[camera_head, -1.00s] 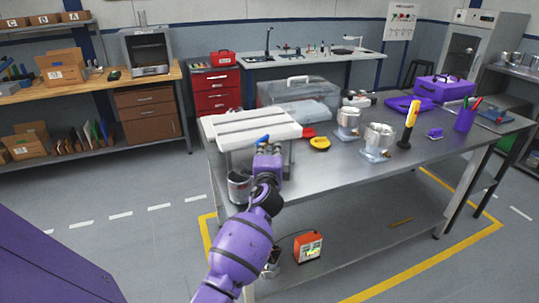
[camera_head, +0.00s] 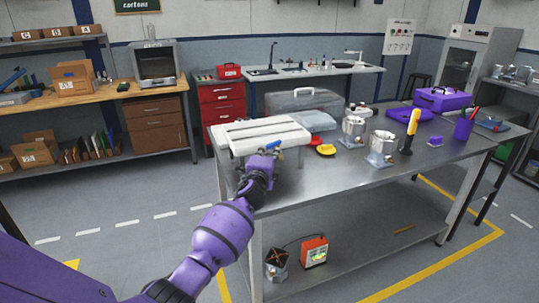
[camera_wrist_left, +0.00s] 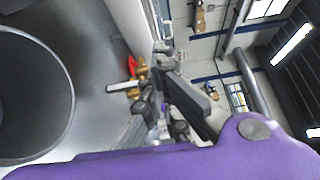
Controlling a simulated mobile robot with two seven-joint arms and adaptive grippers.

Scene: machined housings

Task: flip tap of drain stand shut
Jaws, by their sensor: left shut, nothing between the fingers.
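The drain stand (camera_head: 235,140) has a white ribbed top and sits at the near left corner of the steel table. A blue lever (camera_head: 273,145), seemingly its tap handle, shows at the stand's front edge. My left gripper (camera_head: 262,163) is just below and left of this lever, in front of the stand. I cannot tell whether they touch. In the left wrist view the fingers (camera_wrist_left: 164,62) are shut and empty. Brass fittings (camera_wrist_left: 138,76), probably the tap, show beside them, and a round grey vessel (camera_wrist_left: 38,90) fills the left. My right gripper is out of view.
The steel table (camera_head: 335,178) holds metal housings (camera_head: 382,146), a yellow dish (camera_head: 326,150), a yellow-handled tool (camera_head: 411,128) and a clear-lidded box (camera_head: 302,100). An orange device (camera_head: 314,251) is on the lower shelf. The table's middle front is clear.

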